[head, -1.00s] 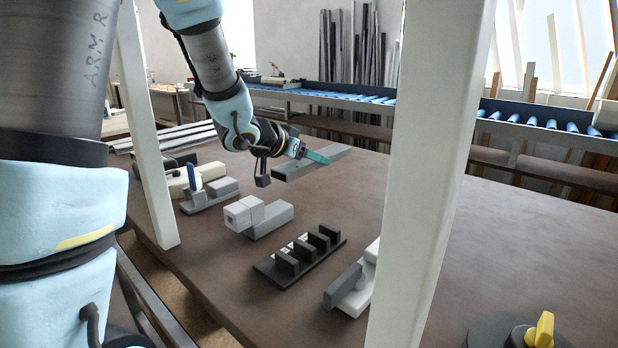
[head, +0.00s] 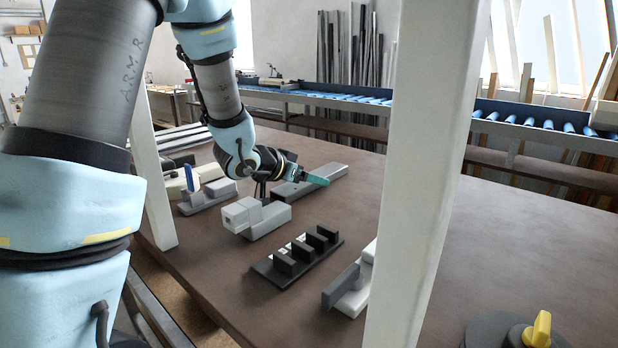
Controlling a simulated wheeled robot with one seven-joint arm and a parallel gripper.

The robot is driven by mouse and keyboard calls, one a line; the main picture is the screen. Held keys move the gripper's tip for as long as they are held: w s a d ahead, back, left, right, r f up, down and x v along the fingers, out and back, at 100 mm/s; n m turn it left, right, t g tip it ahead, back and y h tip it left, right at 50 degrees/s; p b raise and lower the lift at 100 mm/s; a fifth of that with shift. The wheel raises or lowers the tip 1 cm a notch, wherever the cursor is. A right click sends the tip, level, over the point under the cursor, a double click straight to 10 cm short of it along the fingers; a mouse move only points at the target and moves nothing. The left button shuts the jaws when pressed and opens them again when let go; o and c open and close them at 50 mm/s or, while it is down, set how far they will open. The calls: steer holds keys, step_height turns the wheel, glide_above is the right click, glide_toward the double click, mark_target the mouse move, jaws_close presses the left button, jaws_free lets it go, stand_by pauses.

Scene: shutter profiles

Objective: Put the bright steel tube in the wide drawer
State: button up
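My gripper (head: 314,179), with teal fingertips, is beyond the middle of the brown table. It lies across a long, straight grey piece (head: 333,172), which may be the bright steel tube. The piece has moved together with the fingers, so they look shut on it, though the arm and fingers hide the grip itself. The piece lies aslant, low over the table; I cannot tell whether it touches the top. I cannot make out any wide drawer in this view.
A white-and-grey block (head: 263,219), a black slotted rack (head: 297,258) and a white-and-grey piece (head: 352,289) stand nearer. A grey fixture with a blue upright (head: 189,178) is left. White posts (head: 425,150) rise in front.

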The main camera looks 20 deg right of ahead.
steer(key=shift+o, duration=1)
